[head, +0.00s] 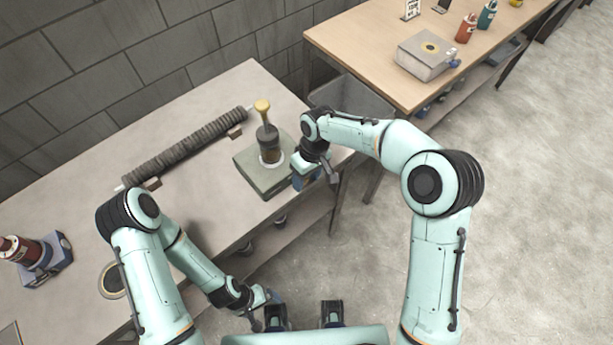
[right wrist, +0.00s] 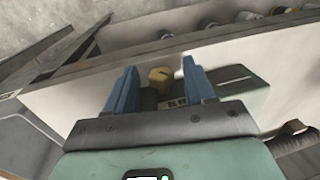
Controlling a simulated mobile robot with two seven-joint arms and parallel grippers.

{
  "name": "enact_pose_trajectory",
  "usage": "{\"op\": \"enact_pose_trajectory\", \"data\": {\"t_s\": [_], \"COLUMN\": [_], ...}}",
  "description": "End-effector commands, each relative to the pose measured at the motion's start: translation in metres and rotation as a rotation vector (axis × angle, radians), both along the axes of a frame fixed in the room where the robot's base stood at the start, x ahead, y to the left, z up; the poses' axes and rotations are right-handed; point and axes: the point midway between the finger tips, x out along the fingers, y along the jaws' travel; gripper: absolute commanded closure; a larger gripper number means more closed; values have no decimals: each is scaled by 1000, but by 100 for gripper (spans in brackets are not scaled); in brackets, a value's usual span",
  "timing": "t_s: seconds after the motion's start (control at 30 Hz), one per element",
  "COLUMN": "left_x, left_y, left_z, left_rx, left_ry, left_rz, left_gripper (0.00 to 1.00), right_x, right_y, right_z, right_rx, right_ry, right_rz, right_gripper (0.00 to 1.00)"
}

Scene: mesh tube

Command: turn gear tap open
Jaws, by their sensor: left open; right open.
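The tap stands upright on a square green base (head: 262,181) near the front edge of the grey workbench in the head view. It has a dark body, a dark lever and a yellow knob (head: 262,106) at its top. My right gripper (head: 317,183) is open just right of the base, by the bench edge. In the right wrist view the yellow knob (right wrist: 161,77) shows between the blue fingers of the right gripper (right wrist: 159,68); I see no contact. The lower part of the tap is partly hidden there. My left gripper (head: 267,310) is open, low in front of the bench, away from the tap.
A long ribbed dark tube (head: 185,147) lies on supports behind and left of the tap. A red device (head: 32,254) and a round disc (head: 113,279) are at the left end of the bench. A wooden table (head: 375,45) with a grey box (head: 427,57) stands to the right.

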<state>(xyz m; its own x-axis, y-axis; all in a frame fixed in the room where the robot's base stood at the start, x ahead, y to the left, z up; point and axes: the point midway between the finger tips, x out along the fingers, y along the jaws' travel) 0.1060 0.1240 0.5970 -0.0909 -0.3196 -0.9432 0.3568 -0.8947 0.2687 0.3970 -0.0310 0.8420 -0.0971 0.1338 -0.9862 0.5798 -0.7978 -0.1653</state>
Motion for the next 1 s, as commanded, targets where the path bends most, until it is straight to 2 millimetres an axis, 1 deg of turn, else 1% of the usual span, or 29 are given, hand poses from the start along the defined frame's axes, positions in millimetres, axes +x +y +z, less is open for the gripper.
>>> {"op": "enact_pose_trajectory", "data": {"t_s": [0.2,0.27,0.3,0.37,0.4,0.57,0.9,1.0], "left_x": [0,0,0,0,0,-1,-13,-15], "left_y": [0,0,0,0,0,0,0,0], "left_z": [0,0,0,0,0,-2,-32,-37], "left_rx": [0,0,0,0,0,0,0,0], "left_ry": [0,0,0,0,0,1,16,17], "left_rz": [0,0,0,0,0,0,0,1], "left_gripper": [7,7,7,7,7,7,7,7], "right_x": [0,0,0,0,0,-1,-5,-5], "right_y": [0,0,0,0,0,1,7,7], "right_z": [0,0,0,0,0,-1,-4,-3], "right_rx": [0,0,0,0,0,-15,-233,-277], "right_ry": [0,0,0,0,0,-10,-168,-201], "right_rz": [0,0,0,0,0,2,7,4], "right_gripper": [46,65,78,98,100,100,100,100]}}
